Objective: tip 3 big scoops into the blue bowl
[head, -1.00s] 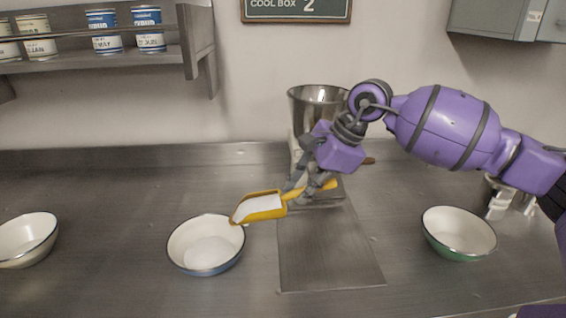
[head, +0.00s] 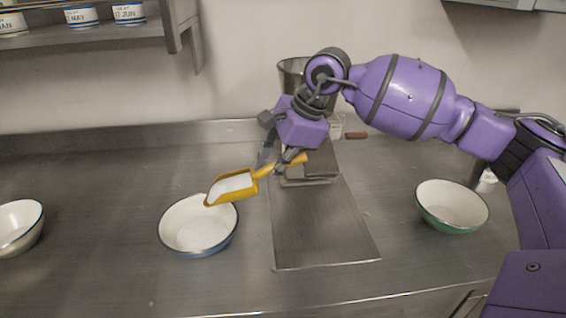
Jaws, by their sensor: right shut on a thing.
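The blue bowl (head: 199,250), white inside with a blue outer side, stands on the counter left of centre. White powder lies in its bottom. My right gripper (head: 279,168) is shut on the handle of a yellow scoop (head: 237,195). The scoop holds white powder (head: 231,184). My left gripper is not in view.
A green bowl (head: 455,226) stands at the right and a pale bowl (head: 36,238) at the left edge. A flat metal plate (head: 325,240) lies right of the blue bowl. Tins (head: 82,17) stand on a shelf.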

